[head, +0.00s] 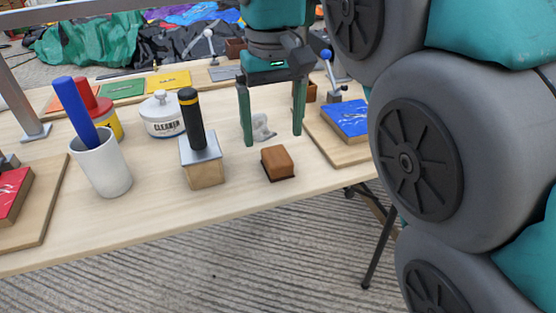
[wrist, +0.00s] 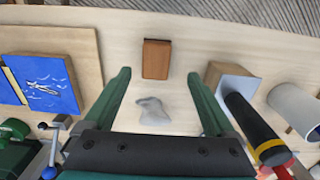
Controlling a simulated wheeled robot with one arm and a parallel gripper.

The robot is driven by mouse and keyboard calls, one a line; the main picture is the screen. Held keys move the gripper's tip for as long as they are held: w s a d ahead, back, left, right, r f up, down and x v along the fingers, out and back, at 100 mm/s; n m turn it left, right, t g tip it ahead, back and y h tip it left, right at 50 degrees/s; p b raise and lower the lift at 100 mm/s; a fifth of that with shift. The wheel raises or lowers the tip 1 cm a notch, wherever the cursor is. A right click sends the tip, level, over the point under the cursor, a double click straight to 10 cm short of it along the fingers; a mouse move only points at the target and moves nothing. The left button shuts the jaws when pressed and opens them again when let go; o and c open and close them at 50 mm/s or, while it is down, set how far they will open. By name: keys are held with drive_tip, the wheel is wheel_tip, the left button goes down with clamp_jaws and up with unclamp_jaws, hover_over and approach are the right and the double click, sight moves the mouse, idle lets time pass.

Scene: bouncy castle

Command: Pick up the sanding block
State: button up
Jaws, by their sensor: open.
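The sanding block, a small brown block (head: 277,162), lies on the wooden table near its front edge. In the wrist view the brown block (wrist: 157,59) is ahead of my fingertips, centred between them and apart from both. My gripper (head: 272,141) has its two green fingers spread wide and pointing down, above and behind the block. The open gripper also shows in the wrist view (wrist: 159,75). A crumpled grey rag (head: 263,128) lies between and below the fingers. Nothing is held.
A wooden block with a metal top and black handle (head: 203,160) stands left of the sanding block. A white cup (head: 103,168) and cleaner jar (head: 162,116) stand further left. A board with a blue panel (head: 345,119) is at right. The table front edge is close.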

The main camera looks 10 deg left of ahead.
sight(277, 155)
drive_tip(key=shift+w+d+f, duration=0.1)
drive_tip(key=shift+d+f, duration=0.05)
drive_tip(key=shift+f, duration=1.5)
drive_tip(key=shift+w+d+f, duration=0.1)
drive_tip(key=shift+f, duration=1.55)
drive_tip(key=shift+c, duration=0.2)
clamp_jaws()
drive_tip(key=shift+r, duration=0.1)
